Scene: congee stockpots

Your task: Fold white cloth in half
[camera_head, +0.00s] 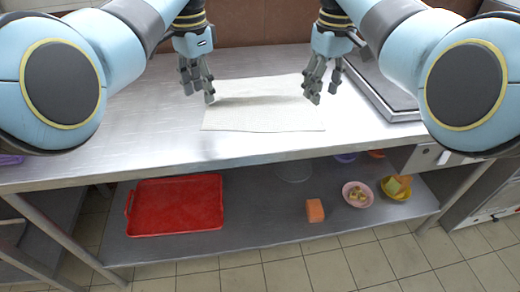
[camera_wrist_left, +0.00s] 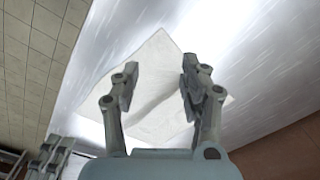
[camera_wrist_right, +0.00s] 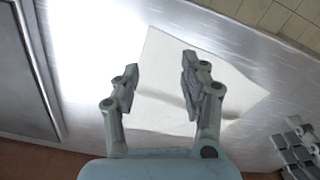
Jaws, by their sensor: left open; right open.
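The white cloth (camera_head: 262,112) lies spread out and unfolded on the steel table, with a slight crease or shadow across it. My left gripper (camera_head: 199,90) is open and empty above the cloth's left side. My right gripper (camera_head: 322,88) is open and empty above its right side. In the left wrist view the cloth (camera_wrist_left: 160,85) shows between and behind the open fingers (camera_wrist_left: 157,80). In the right wrist view the cloth (camera_wrist_right: 200,70) also lies beyond the open fingers (camera_wrist_right: 158,82). Neither gripper visibly holds the cloth.
The steel table (camera_head: 140,120) is clear to the left of the cloth. A grey metal appliance (camera_head: 388,90) stands at the right. On the lower shelf are a red tray (camera_head: 175,205), an orange block (camera_head: 315,210), a pink bowl (camera_head: 357,194) and a yellow bowl (camera_head: 398,188).

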